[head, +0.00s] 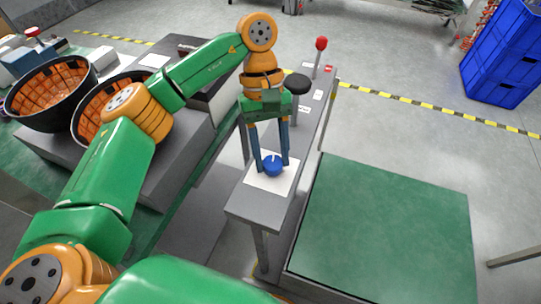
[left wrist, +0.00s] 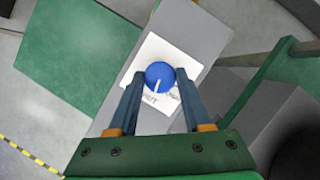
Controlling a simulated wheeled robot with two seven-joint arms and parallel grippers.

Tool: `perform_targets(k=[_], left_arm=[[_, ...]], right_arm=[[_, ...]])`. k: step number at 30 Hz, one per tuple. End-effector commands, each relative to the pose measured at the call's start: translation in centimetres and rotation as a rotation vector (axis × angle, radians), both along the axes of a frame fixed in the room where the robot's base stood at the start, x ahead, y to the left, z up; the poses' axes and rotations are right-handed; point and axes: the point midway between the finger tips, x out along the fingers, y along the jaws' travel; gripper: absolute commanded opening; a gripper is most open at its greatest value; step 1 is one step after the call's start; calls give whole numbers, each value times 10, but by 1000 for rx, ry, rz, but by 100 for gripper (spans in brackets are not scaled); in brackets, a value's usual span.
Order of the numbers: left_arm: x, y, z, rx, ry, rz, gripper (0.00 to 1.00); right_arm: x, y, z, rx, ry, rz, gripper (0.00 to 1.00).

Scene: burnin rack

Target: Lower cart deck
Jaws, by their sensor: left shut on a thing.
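A blue round knob (head: 273,166) with a white pointer line sits on a white label plate (head: 262,184) on a narrow grey console (head: 240,205). My left gripper (head: 273,168) points down at the knob, with one finger on each side, shut on it. The left wrist view also shows the knob (left wrist: 160,75) between the fingertips (left wrist: 160,80), its white line running toward the lower edge. Writing on the plate is partly hidden by the fingers. A cart deck with a green top (head: 385,225) stands right of the console. My right gripper is not in view.
A red-knobbed lever (head: 321,44) and a black round knob (head: 297,84) stand farther back on the console. Black bowls with orange insides (head: 50,92) are at the left. Blue crates (head: 505,55) stand at the far right. Floor behind the deck is clear.

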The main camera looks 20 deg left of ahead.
Motion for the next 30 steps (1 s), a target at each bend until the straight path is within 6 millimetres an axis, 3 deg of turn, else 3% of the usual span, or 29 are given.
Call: perform_targets(k=[12,30], left_arm=[[0,-1,0,2,1,-222,0],[0,-1,-1,1,0,-273,0]], right_arm=[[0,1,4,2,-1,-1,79],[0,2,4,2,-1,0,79]])
